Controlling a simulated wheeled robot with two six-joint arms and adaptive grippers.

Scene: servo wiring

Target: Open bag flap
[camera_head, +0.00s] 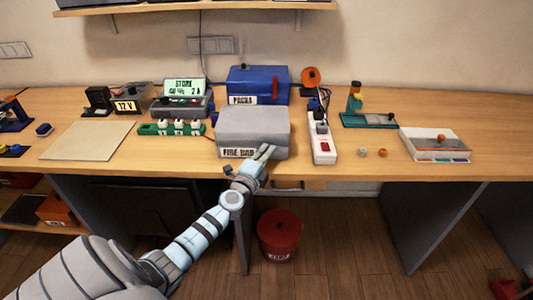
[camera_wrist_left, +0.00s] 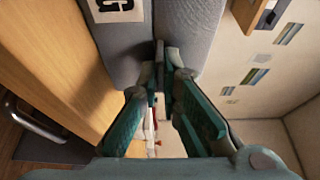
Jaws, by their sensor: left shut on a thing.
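The fire bag (camera_head: 252,122) is a grey, box-like bag with a white "FIRE BAG" label on its front, standing near the table's front edge. Its flap lies flat across the top, looking closed. My left gripper (camera_head: 267,150) reaches up from below to the bag's front right. In the left wrist view the gripper (camera_wrist_left: 167,68) is shut on the grey flap edge (camera_wrist_left: 187,30), beside the labelled body (camera_wrist_left: 124,55). The fingertips partly hide the exact grip. My right gripper is not in view.
A white power strip (camera_head: 322,140) is close on the right, and a green strip (camera_head: 160,129) with white plugs is on the left. A red bin (camera_head: 279,238) stands on the floor below.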

